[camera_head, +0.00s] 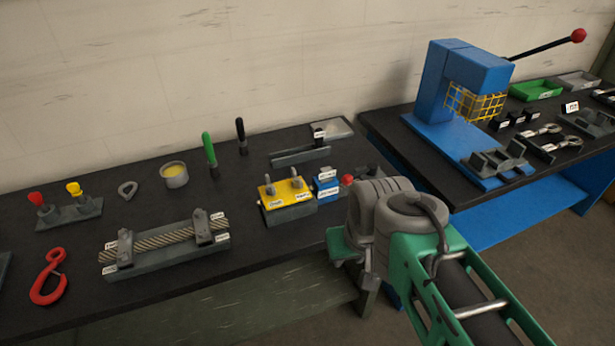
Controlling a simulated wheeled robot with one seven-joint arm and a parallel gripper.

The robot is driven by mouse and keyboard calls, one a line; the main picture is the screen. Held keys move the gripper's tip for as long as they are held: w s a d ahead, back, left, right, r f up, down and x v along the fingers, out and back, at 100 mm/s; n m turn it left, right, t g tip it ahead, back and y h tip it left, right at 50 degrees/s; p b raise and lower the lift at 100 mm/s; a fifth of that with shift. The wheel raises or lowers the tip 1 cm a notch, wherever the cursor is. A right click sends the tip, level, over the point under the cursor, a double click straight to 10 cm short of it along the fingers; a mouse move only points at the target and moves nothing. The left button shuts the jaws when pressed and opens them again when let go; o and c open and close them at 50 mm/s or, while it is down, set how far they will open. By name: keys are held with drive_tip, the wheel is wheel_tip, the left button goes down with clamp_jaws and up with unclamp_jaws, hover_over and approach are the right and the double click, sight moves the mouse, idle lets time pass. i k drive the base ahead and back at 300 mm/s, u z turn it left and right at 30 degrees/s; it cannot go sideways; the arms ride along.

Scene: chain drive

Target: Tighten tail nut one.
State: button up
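I cannot read which part is tail nut one. A grey fixture (165,257) on the left bench holds a twisted rope (165,238) between two small grey clamps, the left clamp (125,246) and the right clamp (203,231). Small white labels sit by both clamps, too small to read. A yellow-topped block (287,205) to the right carries two upright grey studs and white labels. My gripper (352,268) is at the bench's front edge, right of the yellow-topped block and apart from it. My wrist hides most of it, so its opening does not show.
A red hook (47,278) lies at the left. A round tin (174,175), a green-handled tool (210,150) and a black-handled tool (241,137) stand behind the fixture. A small blue block (326,186) stands near my wrist. A blue press (461,85) occupies the right bench.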

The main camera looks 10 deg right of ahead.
sight(270, 190)
drive_tip(key=z, duration=0.8)
drive_tip(key=i, duration=0.85)
drive_tip(key=u, duration=1.8)
